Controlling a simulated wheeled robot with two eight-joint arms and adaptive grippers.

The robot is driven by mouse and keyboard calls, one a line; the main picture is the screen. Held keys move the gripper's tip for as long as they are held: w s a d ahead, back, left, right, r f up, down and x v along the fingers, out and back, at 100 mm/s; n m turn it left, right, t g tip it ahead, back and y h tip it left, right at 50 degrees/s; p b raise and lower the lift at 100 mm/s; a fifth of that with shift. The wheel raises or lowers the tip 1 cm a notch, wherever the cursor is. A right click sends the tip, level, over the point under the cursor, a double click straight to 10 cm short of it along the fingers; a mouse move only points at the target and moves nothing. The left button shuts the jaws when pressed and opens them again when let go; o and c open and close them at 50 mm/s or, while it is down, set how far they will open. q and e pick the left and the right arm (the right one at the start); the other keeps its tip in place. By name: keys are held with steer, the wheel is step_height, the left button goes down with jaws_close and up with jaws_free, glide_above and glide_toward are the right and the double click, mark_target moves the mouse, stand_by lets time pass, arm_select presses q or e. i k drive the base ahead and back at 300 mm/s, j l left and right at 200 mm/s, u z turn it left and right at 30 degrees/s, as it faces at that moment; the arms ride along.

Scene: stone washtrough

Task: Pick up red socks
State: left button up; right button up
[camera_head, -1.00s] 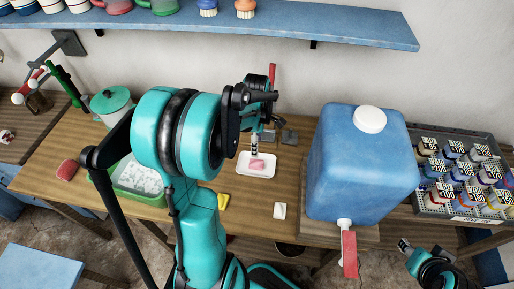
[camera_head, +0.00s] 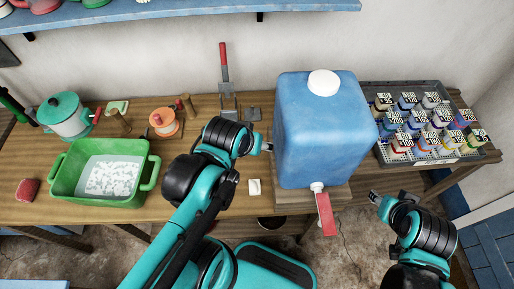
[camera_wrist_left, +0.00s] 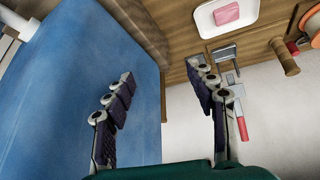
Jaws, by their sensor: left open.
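No item in view is clearly a pair of red socks. A small rounded red item (camera_head: 28,189) lies at the left end of the wooden table; I cannot tell if it is cloth. My left gripper (camera_head: 267,147) is beside the left face of the blue water container (camera_head: 325,135), far from that red item. In the left wrist view its jaws (camera_wrist_left: 159,69) are open and empty, with the container (camera_wrist_left: 75,90) filling the left side. My right gripper (camera_head: 376,197) is right of the container, away from the table items; its opening is too small to judge.
A green basin (camera_head: 148,178) of sudsy water stands right of the red item, with a teal-lidded pot (camera_head: 68,120) behind it. A white dish (camera_wrist_left: 250,14) holds a pink bar (camera_wrist_left: 228,12). A crate of bottles (camera_head: 470,150) stands at right.

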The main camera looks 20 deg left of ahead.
mark_target(27, 191)
steer(key=k, duration=0.5)
steer(key=u, duration=2.8)
steer(key=i+j+z, duration=0.1)
steer(key=z, duration=1)
steer(key=i+j+z, duration=0.15)
steer(key=j+z, duration=0.75)
steer(key=j, duration=1.1)
